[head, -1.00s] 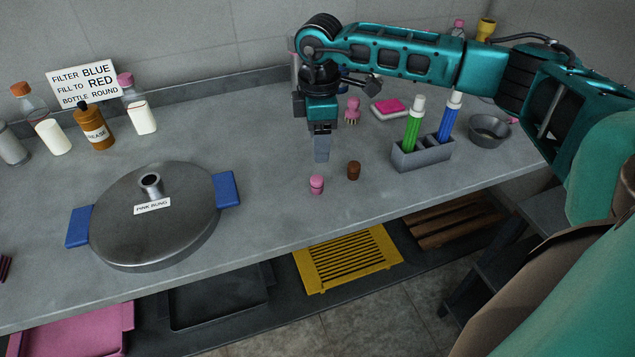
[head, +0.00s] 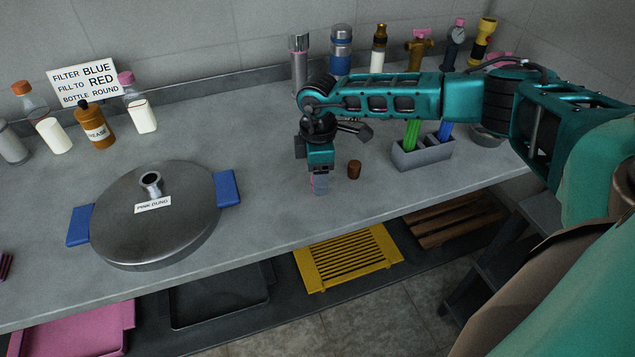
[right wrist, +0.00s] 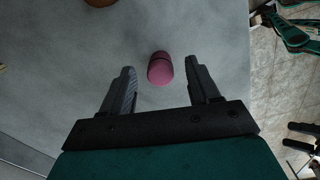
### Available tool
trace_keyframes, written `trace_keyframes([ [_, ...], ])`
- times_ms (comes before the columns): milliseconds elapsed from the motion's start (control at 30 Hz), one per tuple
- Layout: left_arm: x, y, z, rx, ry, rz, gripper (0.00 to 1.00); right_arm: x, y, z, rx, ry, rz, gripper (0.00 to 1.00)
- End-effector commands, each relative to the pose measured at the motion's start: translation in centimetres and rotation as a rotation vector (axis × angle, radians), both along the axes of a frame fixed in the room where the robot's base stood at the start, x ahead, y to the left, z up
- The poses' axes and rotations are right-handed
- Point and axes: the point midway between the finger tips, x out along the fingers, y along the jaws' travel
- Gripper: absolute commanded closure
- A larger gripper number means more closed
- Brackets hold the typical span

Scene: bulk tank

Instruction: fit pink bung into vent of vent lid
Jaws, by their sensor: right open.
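The pink bung (right wrist: 160,69) stands on the grey bench in the right wrist view, just beyond and between the two open fingers of my right gripper (right wrist: 158,82). No contact shows. In the head view my right gripper (head: 319,187) points down over the bung's spot and hides most of it. The vent lid (head: 155,222) lies on the bench at the left, a round metal lid with two blue handles and a label reading "PINK BUNG". Its vent (head: 151,184) is a short upright tube, open at the top. My left gripper is not in view.
A brown bung (head: 354,170) stands close to the right of my right gripper. A grey holder (head: 421,155) with green and blue items is further right. Bottles and a sign (head: 86,82) stand at the back left. The bench front edge is near; bench between lid and gripper is clear.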

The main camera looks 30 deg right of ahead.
Motion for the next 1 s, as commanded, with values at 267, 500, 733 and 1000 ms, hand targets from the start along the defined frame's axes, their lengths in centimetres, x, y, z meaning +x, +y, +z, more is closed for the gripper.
trace_keyframes([
  [267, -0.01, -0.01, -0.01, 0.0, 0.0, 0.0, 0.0, -0.01, 0.0, 0.03, 0.0, 0.001, 0.0, 0.63],
  [500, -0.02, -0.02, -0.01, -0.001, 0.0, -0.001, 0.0, -0.01, 0.0, 0.04, 0.0, 0.001, 0.0, 0.86],
  [733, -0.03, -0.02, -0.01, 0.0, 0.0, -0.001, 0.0, 0.0, 0.0, 0.06, 0.0, 0.0, -0.001, 0.99],
  [1000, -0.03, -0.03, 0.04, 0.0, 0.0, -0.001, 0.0, 0.03, 0.0, 0.66, 0.001, 0.0, -0.001, 0.99],
])
